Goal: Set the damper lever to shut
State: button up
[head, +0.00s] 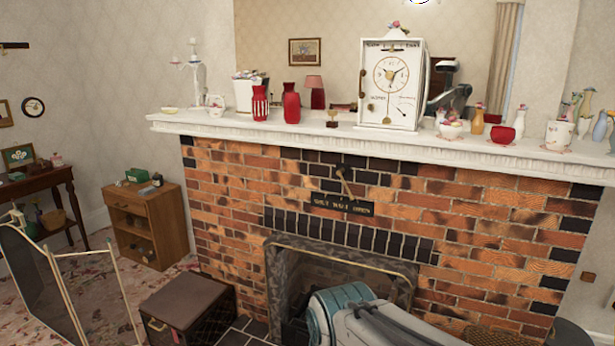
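The damper lever (346,184) is a small thin metal rod on the brick chimney face, below the white mantel. It slants down to the right. A dark plate (342,205) just below it reads SHUT, HALF and OPEN from left to right. The lever's lower end is near the plate's top edge, seemingly between HALF and OPEN; the exact spot is too small to tell. My arm shows at the bottom, in front of the firebox and well below the lever. My gripper's fingers are not visible.
The mantel shelf (300,130) carries a white clock (391,84), red vases (291,103) and several ornaments. A dark box (190,308) stands left of the firebox (340,282), and a folding screen (75,285) stands farther left. The brick face around the lever is clear.

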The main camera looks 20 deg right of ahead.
aim_at(340, 172)
jog(key=i, duration=0.3)
jog(key=u, duration=1.25)
jog(key=i, duration=2.6)
jog(key=z, duration=2.8)
jog(key=i, duration=1)
